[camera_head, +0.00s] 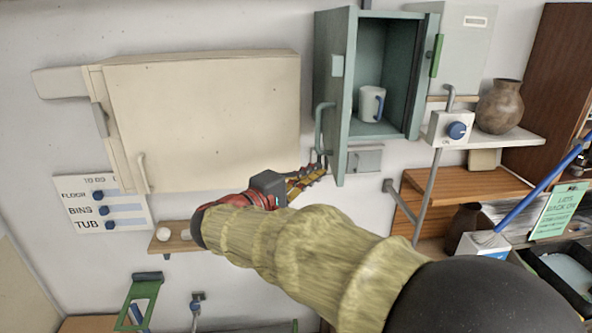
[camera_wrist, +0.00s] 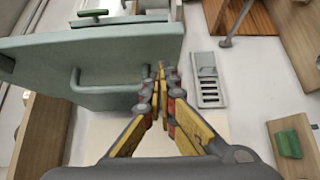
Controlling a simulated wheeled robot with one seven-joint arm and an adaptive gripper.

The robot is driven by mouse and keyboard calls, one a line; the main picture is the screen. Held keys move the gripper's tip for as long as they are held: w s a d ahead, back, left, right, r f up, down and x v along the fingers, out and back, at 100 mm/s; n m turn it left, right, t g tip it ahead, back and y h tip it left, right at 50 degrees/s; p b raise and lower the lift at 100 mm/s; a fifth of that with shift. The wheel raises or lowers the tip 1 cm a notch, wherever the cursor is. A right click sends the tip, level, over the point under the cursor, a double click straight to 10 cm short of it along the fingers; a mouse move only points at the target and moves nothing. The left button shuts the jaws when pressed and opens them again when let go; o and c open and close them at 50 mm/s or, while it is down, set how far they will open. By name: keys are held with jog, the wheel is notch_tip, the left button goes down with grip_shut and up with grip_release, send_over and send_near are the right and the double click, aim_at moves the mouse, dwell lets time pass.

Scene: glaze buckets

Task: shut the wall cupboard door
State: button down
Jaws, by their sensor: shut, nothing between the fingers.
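The teal wall cupboard (camera_head: 384,60) stands open in the camera_head view, with a pale mug (camera_head: 370,104) inside. Its door (camera_head: 343,90) is swung out at the left side, with a bar handle (camera_head: 322,128) on its outer face. My gripper (camera_head: 319,169) is shut and empty, close to the door's lower edge, just below the handle. In the camera_wrist view my fingertips (camera_wrist: 160,80) are together beside the edge of the door (camera_wrist: 130,58), with the handle (camera_wrist: 88,84) to their left. I cannot tell whether they touch the door.
A cream cupboard (camera_head: 205,115) is on the wall to the left. A shelf (camera_head: 510,140) with a brown jar (camera_head: 500,105) is to the right. A control box with a blue knob (camera_head: 452,129) sits near the cupboard. A small wooden shelf (camera_head: 170,238) is below left.

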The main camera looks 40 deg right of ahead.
jog(key=shift+s+d, duration=0.35)
jog(key=shift+d, duration=0.2)
jog(key=shift+s, duration=0.1)
